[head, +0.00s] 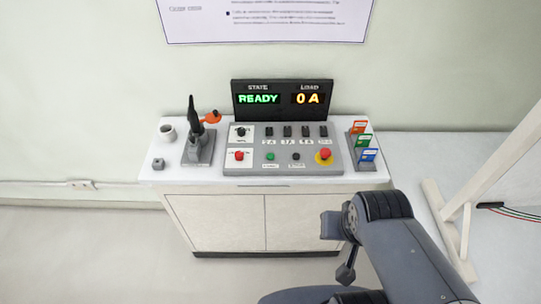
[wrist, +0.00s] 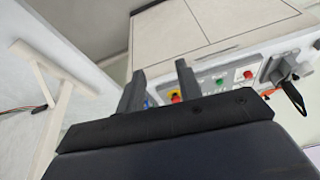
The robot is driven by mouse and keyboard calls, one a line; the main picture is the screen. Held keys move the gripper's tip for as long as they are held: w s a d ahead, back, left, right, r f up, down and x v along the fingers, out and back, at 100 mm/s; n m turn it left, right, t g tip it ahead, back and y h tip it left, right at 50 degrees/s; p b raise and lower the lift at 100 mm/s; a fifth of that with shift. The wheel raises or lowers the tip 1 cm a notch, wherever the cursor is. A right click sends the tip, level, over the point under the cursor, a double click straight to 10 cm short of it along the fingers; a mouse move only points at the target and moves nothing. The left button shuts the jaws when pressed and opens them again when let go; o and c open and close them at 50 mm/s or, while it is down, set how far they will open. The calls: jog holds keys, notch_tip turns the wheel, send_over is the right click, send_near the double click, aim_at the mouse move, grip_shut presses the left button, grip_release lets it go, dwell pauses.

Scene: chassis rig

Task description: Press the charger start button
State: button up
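The grey control panel (head: 254,168) lies on a white cabinet. On its front row are a green button (head: 270,156) and a black button (head: 296,156), with labels too small to read. The display (head: 283,99) behind reads READY and 0 A. The green button also shows in the wrist view (wrist: 220,80), where the panel appears upside down. My gripper (wrist: 160,86) has its two fingers apart with nothing between them. In the head view it is in front of the cabinet, to the right, away from the buttons.
A red button (head: 239,155) and a red mushroom button on yellow (head: 325,155) flank the front row. A stand with a black tool (head: 197,140), a white cup (head: 167,133) and coloured cards (head: 361,140) share the cabinet top. A white frame (head: 465,205) stands right.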

grip_shut()
dwell(1.4)
